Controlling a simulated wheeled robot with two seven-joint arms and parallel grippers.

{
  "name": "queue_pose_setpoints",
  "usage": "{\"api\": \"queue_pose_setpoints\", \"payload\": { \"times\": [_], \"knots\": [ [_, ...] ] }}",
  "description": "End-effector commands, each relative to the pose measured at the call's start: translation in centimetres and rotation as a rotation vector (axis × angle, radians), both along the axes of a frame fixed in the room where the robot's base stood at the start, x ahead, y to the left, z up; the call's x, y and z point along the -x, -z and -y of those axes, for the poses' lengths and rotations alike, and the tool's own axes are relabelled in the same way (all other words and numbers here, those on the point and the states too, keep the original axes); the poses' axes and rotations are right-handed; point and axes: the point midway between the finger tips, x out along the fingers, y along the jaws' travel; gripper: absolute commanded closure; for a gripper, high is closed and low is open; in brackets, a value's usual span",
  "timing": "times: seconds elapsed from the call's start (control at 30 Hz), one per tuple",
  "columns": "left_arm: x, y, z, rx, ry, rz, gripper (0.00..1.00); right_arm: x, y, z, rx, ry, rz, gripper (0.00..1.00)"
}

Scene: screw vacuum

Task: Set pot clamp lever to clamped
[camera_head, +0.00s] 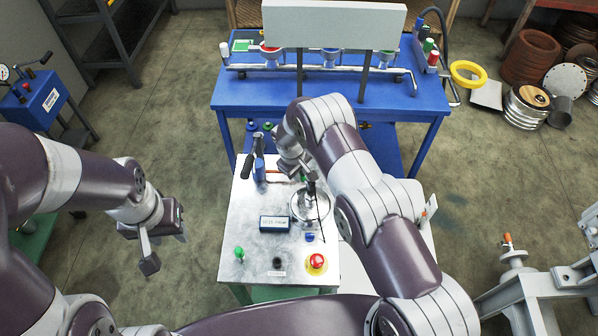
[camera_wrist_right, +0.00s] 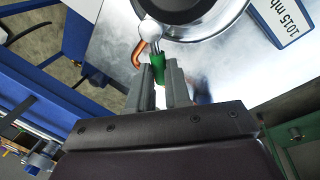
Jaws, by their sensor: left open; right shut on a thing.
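A round metal pot (camera_head: 308,207) sits on the steel-topped bench (camera_head: 245,215); its rim shows at the top of the right wrist view (camera_wrist_right: 215,32). Beside it a short lever with a green handle (camera_wrist_right: 158,68) extends from a shiny rounded metal joint. I take this for the clamp lever; its set position is unclear. My right gripper (camera_wrist_right: 159,88) is shut on the green handle, with one grey finger on each side. In the head view the right gripper (camera_head: 304,180) is mostly hidden behind its own arm. My left gripper (camera_head: 165,250) is open and empty, left of the bench.
A copper-coloured hook (camera_wrist_right: 139,52) is close beside the green handle. A small display box (camera_head: 274,223), a red push button (camera_head: 316,262) and a green knob (camera_head: 239,252) are on the bench. A black handle (camera_head: 247,166) stands at its back left. A blue table (camera_head: 235,95) stands behind.

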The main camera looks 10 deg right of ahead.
Motion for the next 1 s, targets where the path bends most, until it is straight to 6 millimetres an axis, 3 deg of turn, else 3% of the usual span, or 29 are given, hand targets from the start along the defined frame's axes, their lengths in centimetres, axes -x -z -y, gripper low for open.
{"api": "queue_pose_setpoints", "payload": {
  "times": [0.5, 1.0],
  "knots": [
    [0.0, 1.4, 0.0, 0.000, 0.000, 0.000, 0.57, 1.2, -0.1, -0.9, 0.001, -0.349, 0.000, 1.00],
    [0.0, 0.8, 0.0, 0.000, 0.000, 0.000, 0.57, 2.6, -0.3, -1.4, 0.000, -0.680, 0.001, 1.00]
  ]
}}
